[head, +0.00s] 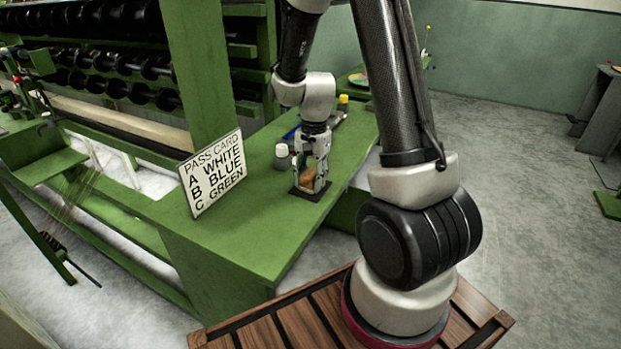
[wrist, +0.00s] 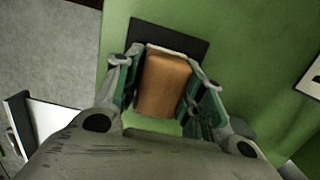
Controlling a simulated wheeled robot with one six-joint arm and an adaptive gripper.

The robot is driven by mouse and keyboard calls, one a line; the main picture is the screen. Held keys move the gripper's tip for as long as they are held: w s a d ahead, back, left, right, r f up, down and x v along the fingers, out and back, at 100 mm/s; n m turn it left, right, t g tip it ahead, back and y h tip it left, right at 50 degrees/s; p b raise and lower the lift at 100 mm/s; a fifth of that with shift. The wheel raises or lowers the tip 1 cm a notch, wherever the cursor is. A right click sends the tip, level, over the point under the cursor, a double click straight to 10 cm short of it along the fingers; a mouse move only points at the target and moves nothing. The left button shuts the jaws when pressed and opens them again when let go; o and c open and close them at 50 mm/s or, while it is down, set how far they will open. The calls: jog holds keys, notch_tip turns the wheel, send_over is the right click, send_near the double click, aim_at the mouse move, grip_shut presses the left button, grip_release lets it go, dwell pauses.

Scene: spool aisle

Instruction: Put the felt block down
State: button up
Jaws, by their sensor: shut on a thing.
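The felt block (wrist: 164,84) is an orange-brown block with a pale strip at its far edge, seen between the fingers in the wrist view. In the head view a small part of the felt block (head: 306,180) shows between the jaws. My gripper (head: 312,184) points down over the green bench and is shut on the block. The fingers of my gripper (wrist: 165,90) lie along both sides of it in the wrist view. A dark flat square pad (wrist: 188,44) lies under and beyond the block. I cannot tell whether the block touches it.
The pass card (head: 212,172) stands on the green bench (head: 250,235) to the left. A grey-white container (head: 282,155) stands just behind my gripper, and a yellow-capped bottle (head: 343,101) farther back. The bench's front part is clear. Racks of black spools (head: 90,62) fill the back left.

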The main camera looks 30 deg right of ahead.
aim_at(313, 170)
jog(key=shift+f, duration=0.2)
jog(key=o, duration=1.2)
jog(key=shift+f, duration=0.15)
jog(key=shift+o, duration=0.2)
jog(key=r, duration=0.8)
jog(key=d+r, duration=0.1)
jog(key=r, duration=0.3)
jog(key=shift+w+d+r, duration=0.1)
jog(key=shift+w+r, duration=0.15)
jog(key=shift+w, duration=0.15)
jog(key=s+r+n+t, duration=0.2)
jog(key=s+r+n, duration=0.3)
jog(key=s, duration=0.4)
jog(key=s+r+n+t+h, duration=0.1)
jog(key=s+r+n+t, duration=0.2)
jog(key=s+r+n, duration=0.3)
jog(key=s+r, duration=0.1)
jog(key=s, duration=0.3)
jog(key=shift+s+d+r, duration=0.3)
jog(key=shift+r, duration=0.1)
